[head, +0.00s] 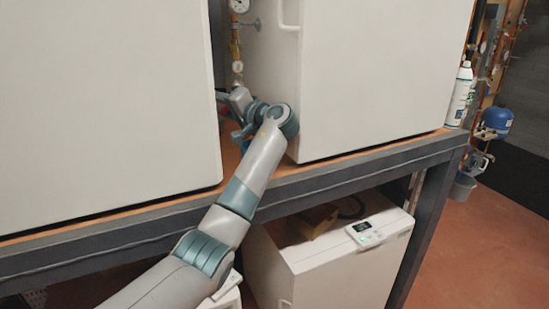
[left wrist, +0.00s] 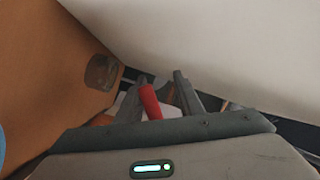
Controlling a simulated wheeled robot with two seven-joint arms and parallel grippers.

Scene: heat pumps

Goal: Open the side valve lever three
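My left arm reaches from the bottom of the head view into the gap between two white cabinets. My left gripper (head: 230,98) is small there and partly hidden by my own wrist. In the left wrist view, the two dark fingers of my left gripper (left wrist: 158,88) are apart. A red lever handle (left wrist: 150,101) shows between them, closer to the left finger. Its lower end is hidden behind the gripper body, and I cannot tell whether a finger touches it. The valve number cannot be read. My right gripper is in neither view.
White cabinets stand left (head: 105,100) and right (head: 370,80) on a dark-framed bench (head: 345,178), leaving a narrow gap. Gauges (head: 238,6) and pipes are in the gap. A spray can (head: 460,95) stands at the bench's right end. A white unit (head: 345,265) is below.

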